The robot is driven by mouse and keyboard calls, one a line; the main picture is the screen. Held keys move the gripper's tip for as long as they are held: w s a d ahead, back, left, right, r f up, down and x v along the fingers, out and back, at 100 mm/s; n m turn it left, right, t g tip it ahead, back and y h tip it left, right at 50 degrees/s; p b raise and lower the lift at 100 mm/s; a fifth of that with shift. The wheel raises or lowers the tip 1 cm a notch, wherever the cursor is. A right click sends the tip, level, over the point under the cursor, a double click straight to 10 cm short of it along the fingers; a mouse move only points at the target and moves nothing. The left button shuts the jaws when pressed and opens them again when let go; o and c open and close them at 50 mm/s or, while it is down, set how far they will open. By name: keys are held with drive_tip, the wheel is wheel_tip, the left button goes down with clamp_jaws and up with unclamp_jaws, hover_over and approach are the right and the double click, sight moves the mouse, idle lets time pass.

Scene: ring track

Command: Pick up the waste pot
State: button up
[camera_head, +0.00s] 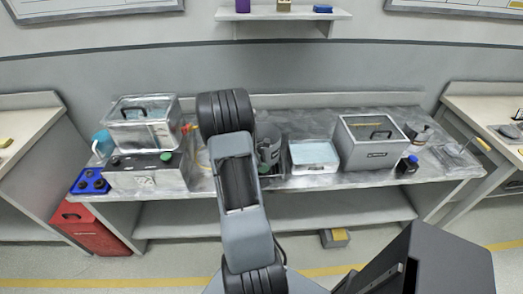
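My arm rises through the middle of the view, in front of the workbench. My gripper's fingers do not show. No object is clearly marked as the waste pot. A grey cylindrical container (268,152) stands on the bench just right of my arm, partly hidden by it. A smaller round pot (418,134) with a dark top stands at the right end of the bench. I cannot tell which of these, if either, is the waste pot.
The bench (315,182) also holds a grey box (368,156), a light tray (313,153), a lidded glass-sided bath (143,134), a grey unit (135,174) and a blue rack (90,182). A red bin (90,230) stands on the floor. A small box (335,238) lies below the bench.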

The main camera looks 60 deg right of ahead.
clamp_jaws()
drive_tip(key=shift+r, duration=0.1)
idle(0.3)
